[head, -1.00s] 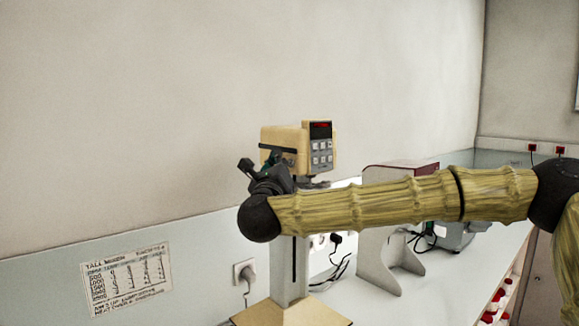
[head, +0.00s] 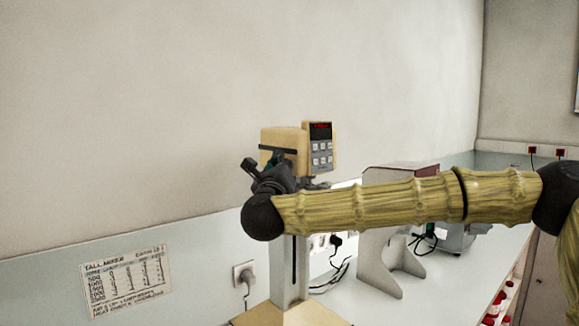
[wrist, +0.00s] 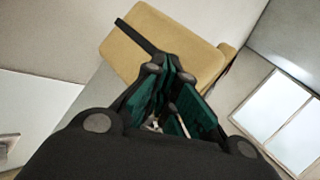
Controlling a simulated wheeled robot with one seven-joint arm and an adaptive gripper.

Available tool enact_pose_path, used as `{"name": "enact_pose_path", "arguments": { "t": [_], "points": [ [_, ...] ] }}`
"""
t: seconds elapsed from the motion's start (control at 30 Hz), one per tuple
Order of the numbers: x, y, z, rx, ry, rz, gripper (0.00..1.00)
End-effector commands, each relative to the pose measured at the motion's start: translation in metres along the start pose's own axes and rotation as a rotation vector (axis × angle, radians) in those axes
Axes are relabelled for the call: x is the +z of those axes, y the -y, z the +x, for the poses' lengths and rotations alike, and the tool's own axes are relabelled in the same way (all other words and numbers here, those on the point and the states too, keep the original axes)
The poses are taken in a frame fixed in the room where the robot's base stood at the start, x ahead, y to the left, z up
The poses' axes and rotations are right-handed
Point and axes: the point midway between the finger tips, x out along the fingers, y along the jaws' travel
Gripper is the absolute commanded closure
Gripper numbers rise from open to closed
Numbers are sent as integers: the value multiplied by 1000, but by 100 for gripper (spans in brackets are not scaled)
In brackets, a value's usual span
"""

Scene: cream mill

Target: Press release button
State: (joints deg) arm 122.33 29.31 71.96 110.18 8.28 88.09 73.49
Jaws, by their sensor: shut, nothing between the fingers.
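The tall mixer's tan head (head: 281,140) stands on a pale upright post (head: 288,270). A grey control panel (head: 321,146) with a red display and several light buttons is on the head's right end. I cannot tell which part is the release button. My gripper (head: 274,158) is in front of the head's left part, partly hidden by my wrist. In the wrist view, my gripper (wrist: 166,72) is shut and empty, with dark green pads. Its tips overlap the lower edge of the tan head (wrist: 165,50), near a black strap; I cannot tell whether they touch it.
A grey stand with a dark red top (head: 398,174) and a grey machine (head: 455,237) stand farther right on the white counter (head: 375,302). Cables hang by a wall socket (head: 244,273). A paper notice (head: 126,284) is on the left wall.

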Motion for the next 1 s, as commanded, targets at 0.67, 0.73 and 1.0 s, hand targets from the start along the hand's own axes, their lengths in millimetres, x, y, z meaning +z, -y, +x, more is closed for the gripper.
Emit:
{"name": "enact_pose_path", "arguments": {
  "t": [0.67, 0.73, 1.0],
  "points": [
    [-2, 1, 1, -1, 0, 0, 100],
    [-1, -1, -1, -1, 0, 0, 100],
    [4, -6, -8, -1, -1, 0, 100]
  ]
}}
